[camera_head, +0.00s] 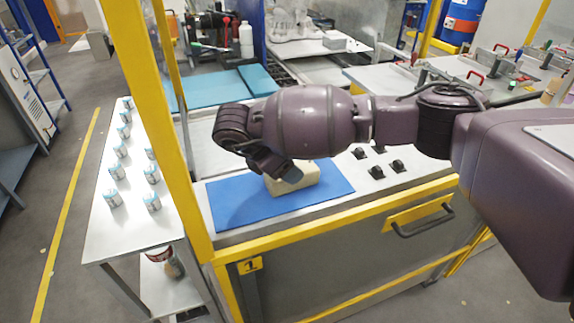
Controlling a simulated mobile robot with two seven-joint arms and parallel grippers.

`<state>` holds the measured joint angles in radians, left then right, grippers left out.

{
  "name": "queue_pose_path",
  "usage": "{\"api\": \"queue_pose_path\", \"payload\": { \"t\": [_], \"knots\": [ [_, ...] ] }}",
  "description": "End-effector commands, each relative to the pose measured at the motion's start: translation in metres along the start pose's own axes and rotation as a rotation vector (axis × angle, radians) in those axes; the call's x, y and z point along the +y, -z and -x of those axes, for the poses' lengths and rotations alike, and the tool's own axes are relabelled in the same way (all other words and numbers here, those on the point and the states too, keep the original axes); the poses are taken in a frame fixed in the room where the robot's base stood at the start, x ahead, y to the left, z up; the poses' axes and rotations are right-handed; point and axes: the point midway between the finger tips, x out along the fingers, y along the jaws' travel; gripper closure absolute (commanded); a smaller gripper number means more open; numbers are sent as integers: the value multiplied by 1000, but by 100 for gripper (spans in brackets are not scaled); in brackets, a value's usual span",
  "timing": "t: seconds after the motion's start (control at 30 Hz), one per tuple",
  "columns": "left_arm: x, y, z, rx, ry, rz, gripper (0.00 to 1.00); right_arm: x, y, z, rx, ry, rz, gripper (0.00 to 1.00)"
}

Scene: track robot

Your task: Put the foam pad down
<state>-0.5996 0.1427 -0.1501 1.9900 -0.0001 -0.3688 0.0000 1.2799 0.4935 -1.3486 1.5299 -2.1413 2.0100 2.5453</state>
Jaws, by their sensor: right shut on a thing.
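The foam pad (303,184) is a pale beige block, seen below my right gripper. My right gripper (281,171) comes in from the right, points down and is shut on the pad. Its fingers and wrist hide the upper left part of the pad. The pad is over the blue mat (238,208), low and close to it; I cannot tell if its underside touches. My left gripper is not in view.
The mat lies on a workbench with a yellow front rail (330,225) and a tall yellow post (160,120) at its left. Small black parts (376,172) sit right of the mat. A white table (133,228) with several small cans stands at the left.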

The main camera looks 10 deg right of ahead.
Motion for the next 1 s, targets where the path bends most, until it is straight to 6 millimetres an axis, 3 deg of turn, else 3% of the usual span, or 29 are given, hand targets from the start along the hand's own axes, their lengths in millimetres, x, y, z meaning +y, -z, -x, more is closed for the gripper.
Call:
{"api": "queue_pose_path", "payload": {
  "t": [0.17,0.2,0.37,0.67,1.0],
  "knots": [
    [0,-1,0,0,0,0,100,0,1,-1,0,0,0,70],
    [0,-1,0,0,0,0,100,0,1,-1,0,0,0,39],
    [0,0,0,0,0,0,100,0,0,0,0,0,0,16],
    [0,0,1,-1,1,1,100,0,-1,2,0,-1,0,16],
    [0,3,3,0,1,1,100,1,-1,46,-1,-5,1,16]
  ]
}}
